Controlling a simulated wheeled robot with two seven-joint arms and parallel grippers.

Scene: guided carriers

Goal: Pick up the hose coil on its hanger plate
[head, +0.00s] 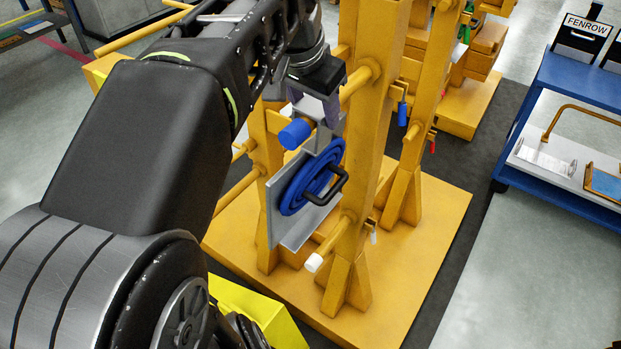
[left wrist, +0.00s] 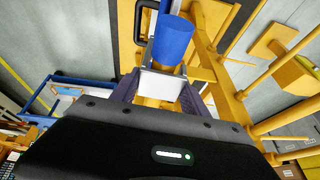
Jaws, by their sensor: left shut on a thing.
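The hose coil (head: 311,177) is blue and lies against a grey hanger plate (head: 273,221), with a black handle (head: 327,187) across its front. The plate hangs tilted beside the yellow rack post. My left gripper (head: 326,122) is above the coil and shut on the upper part of the hanger plate, near a blue cylinder (head: 295,133). In the left wrist view the blue cylinder (left wrist: 173,40) and a grey block of the plate (left wrist: 160,84) sit between my fingers. The coil is mostly hidden there. I cannot tell whether the plate touches the rack. My right gripper is not in view.
The yellow rack (head: 372,110) has posts and pegs close around the plate; one white-tipped peg (head: 314,262) sticks out just below it. Its wide yellow base (head: 420,240) covers the floor. A blue cart (head: 570,85) stands at the right, with clear floor before it.

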